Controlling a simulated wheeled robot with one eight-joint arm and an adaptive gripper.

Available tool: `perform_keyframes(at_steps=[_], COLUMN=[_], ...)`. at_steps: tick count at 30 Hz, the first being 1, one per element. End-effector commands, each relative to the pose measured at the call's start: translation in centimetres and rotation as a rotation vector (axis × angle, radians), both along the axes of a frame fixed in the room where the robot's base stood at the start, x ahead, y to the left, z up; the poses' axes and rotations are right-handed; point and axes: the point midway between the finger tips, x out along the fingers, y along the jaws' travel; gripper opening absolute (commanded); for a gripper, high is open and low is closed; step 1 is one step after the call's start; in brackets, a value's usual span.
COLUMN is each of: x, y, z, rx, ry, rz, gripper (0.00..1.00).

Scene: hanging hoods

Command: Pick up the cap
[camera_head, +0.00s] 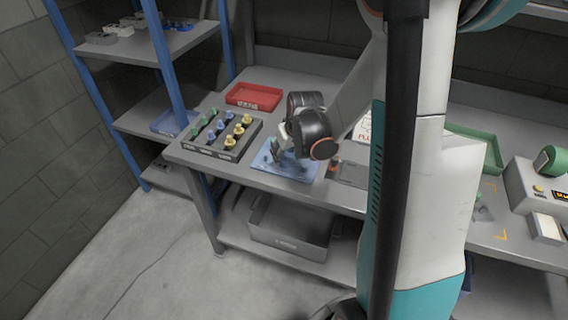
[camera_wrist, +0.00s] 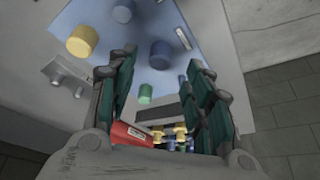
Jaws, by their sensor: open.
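In the wrist view a blue mat (camera_wrist: 205,35) carries round caps: a yellow cap (camera_wrist: 82,42), a blue cap (camera_wrist: 160,54), a smaller blue cap (camera_wrist: 121,12) and a green cap (camera_wrist: 145,94). I cannot tell which one the task means. My gripper (camera_wrist: 165,88) is open, with one finger on each side of the picture. The green cap appears between the fingers, and nothing is held. In the head view my gripper (camera_head: 276,150) points down over the blue mat (camera_head: 296,171); the wrist and fingers hide most of the caps there.
A dark rack (camera_head: 246,138) of green, blue and yellow pieces stands left of the mat. A red tray (camera_head: 254,97) lies behind it. Blue-posted shelves (camera_head: 140,120) stand at left. A grey bin (camera_head: 290,228) sits on the lower shelf. Boxed equipment (camera_head: 540,190) occupies the bench's right.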

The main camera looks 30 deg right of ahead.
Motion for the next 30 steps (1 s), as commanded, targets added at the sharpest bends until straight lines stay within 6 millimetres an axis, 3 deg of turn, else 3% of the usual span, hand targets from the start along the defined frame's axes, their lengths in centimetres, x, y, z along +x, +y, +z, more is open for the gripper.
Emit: perform_keyframes(at_steps=[6,14,20,30], x=[1.2,1.4,1.4,1.4], y=[-0.2,-0.2,-0.2,-0.2], z=[-3.2,-3.4,-3.3,-3.3], rx=[0.000,0.000,0.000,0.000], ry=[0.000,0.000,0.000,0.000], rz=[0.000,0.000,0.000,0.000], gripper=[0.47,0.47,0.13,0.12])
